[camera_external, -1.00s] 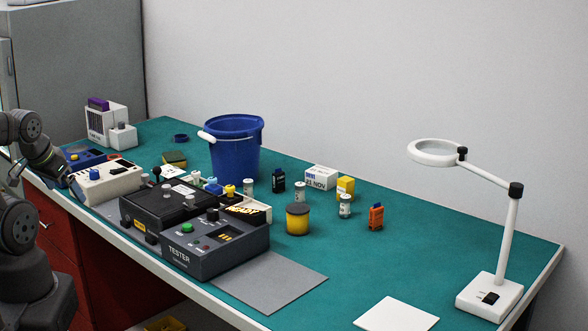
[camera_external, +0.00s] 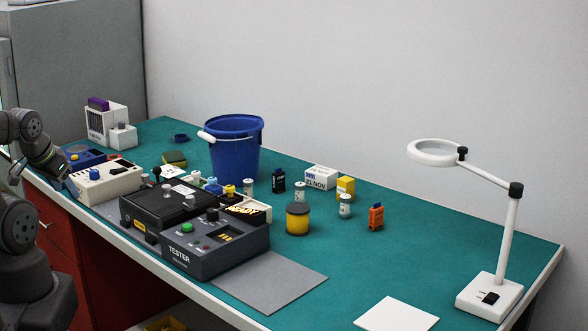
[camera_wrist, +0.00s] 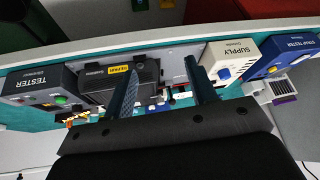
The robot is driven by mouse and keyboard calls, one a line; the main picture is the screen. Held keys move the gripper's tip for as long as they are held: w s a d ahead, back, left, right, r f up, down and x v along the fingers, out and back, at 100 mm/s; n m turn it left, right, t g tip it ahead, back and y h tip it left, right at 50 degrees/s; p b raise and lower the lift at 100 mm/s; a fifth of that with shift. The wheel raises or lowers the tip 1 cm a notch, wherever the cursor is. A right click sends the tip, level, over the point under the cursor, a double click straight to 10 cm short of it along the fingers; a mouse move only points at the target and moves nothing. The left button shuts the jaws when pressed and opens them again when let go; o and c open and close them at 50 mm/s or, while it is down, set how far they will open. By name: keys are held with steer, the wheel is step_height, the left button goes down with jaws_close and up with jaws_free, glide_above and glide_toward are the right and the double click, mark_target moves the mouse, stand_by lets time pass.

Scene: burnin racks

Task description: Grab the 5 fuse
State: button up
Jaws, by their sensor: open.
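No mark "5" is legible on any small part, so I cannot tell which one is the 5 fuse. In the external view an orange block-shaped part (camera_external: 376,217) stands at the right of the group, and a black one (camera_external: 278,181) stands by the blue bin. White cylindrical parts stand between them, one (camera_external: 345,206) beside the orange part and another (camera_external: 300,191) further left. My gripper (camera_wrist: 162,66) is open and empty in the wrist view, its fingers over the tester and supply area. In the external view my arm is at the far left, away from these parts.
The dark tester (camera_external: 215,243) and a black device (camera_external: 165,207) fill the front left of the bench. The cream supply box (camera_external: 105,183) is nearest my arm. A blue bin (camera_external: 235,150) stands behind. A magnifier lamp (camera_external: 490,295) stands right. The green mat (camera_external: 440,250) is clear right of centre.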

steer(key=w+d+r+m+g+h, duration=0.1)
steer(key=w+d+r+m, duration=0.2)
steer(key=w+d+r, duration=0.65)
steer(key=m+g+h, duration=0.1)
steer(key=m+g, duration=0.3)
steer(key=m, duration=0.4)
glide_above(297, 183)
steer(key=a, duration=0.6)
step_height(297, 183, down, 8)
steer(key=r, duration=0.1)
steer(key=x, duration=1.1)
steer(key=shift+s+d+f, duration=0.1)
steer(key=shift+s+d, duration=0.1)
steer(key=shift+s, duration=0.1)
steer(key=shift+x, duration=2.9)
steer(key=shift+w+d, duration=0.1)
steer(key=shift+d, duration=0.1)
steer(key=c, duration=1.1)
